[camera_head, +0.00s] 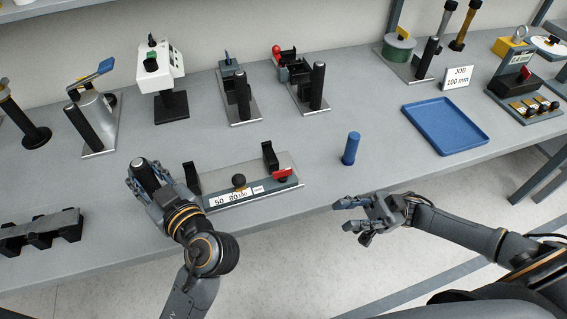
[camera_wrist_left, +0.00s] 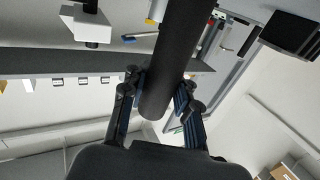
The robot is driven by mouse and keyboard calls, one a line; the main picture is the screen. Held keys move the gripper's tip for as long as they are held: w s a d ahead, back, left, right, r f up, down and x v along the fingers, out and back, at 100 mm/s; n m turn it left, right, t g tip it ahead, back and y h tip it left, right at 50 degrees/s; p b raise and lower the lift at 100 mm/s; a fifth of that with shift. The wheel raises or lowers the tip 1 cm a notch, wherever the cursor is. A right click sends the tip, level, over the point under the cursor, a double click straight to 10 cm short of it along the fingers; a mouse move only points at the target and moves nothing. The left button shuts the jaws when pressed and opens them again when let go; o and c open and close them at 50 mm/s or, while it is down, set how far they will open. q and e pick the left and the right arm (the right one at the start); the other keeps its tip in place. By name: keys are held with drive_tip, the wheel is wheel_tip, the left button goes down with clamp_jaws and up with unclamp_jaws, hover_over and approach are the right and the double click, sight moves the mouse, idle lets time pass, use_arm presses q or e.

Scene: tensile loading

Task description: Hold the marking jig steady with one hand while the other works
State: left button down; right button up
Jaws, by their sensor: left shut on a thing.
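The marking jig (camera_head: 275,168) is a grey plate with two black uprights, a dark knob, a red piece and a front scale with numbers. My left gripper (camera_head: 147,176) is at the jig's left end, shut around an upright black cylindrical handle (camera_head: 138,163). The left wrist view shows this black handle (camera_wrist_left: 163,75) between the fingers; where it joins the jig is hidden. My right gripper (camera_head: 347,214) is open and empty, in front of the table's front edge. A blue cylinder (camera_head: 351,148) stands on the table behind it, apart from the gripper.
A blue tray (camera_head: 446,126) lies empty at the right, beside a "JOB 100 mm" card (camera_head: 457,77). Several bench fixtures with black handles line the back. A dark notched block (camera_head: 40,232) is at the left front. Table around the blue cylinder is clear.

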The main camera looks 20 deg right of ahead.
drive_tip(key=d+r+m+g, duration=0.1)
drive_tip(key=d+r+m, duration=0.2)
drive_tip(key=d+r, duration=0.4)
wheel_tip(320, 180, up, 4)
drive_tip(key=m+t+h, duration=0.3)
drive_tip(key=m+h, duration=1.7)
drive_tip(key=m, duration=1.5)
hover_over(283, 175)
drive_tip(key=d, duration=0.5)
drive_tip(key=shift+t, duration=0.3)
drive_tip(key=x, duration=1.2)
drive_tip(key=shift+w+a, duration=0.2)
